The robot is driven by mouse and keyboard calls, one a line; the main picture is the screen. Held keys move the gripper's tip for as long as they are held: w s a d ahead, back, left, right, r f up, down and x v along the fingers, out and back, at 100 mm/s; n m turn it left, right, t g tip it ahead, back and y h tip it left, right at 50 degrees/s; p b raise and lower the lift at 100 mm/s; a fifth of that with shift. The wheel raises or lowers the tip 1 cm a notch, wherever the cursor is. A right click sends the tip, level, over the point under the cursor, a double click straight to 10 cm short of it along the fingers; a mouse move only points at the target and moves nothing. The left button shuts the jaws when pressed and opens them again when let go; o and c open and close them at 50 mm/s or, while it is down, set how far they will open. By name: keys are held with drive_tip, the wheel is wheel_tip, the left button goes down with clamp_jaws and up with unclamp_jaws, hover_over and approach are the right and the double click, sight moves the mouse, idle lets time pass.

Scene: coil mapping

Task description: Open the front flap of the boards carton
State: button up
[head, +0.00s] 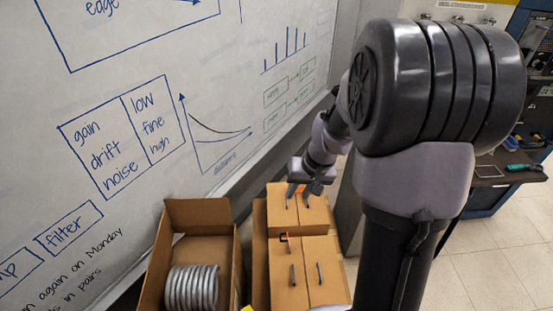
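Two closed brown cartons stand one behind the other at the lower middle of the head view, a far carton (312,220) and a near carton (284,271). Each has a centre seam on top and dark upright tabs on its flaps. No label is readable, so I cannot tell which is the boards carton. My gripper (302,191) is over the back part of the far carton, its dark fingers apart. A small orange patch shows between them. Whether the fingers touch a flap is too small to tell.
An open carton (178,220) holding a silvery coil (191,289) stands to the left. A whiteboard (150,130) runs close behind the cartons. A dark bench (500,170) is at the right; the tiled floor (490,260) before it looks clear.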

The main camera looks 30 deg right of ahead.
drive_tip(key=s+d+f+g+p, duration=0.1)
drive_tip(key=s+d+f+p, duration=0.1)
drive_tip(key=d+f, duration=0.8)
drive_tip(key=g+b, duration=0.1)
drive_tip(key=b, duration=0.3)
hover_over(322, 266)
drive_tip(key=s+a, duration=0.2)
drive_tip(key=shift+y, duration=0.4)
wheel_tip(322, 266, down, 32)
drive_tip(key=shift+w+r, duration=0.1)
drive_tip(key=shift+r, duration=0.05)
drive_tip(key=shift+f, duration=0.3)
clamp_jaws()
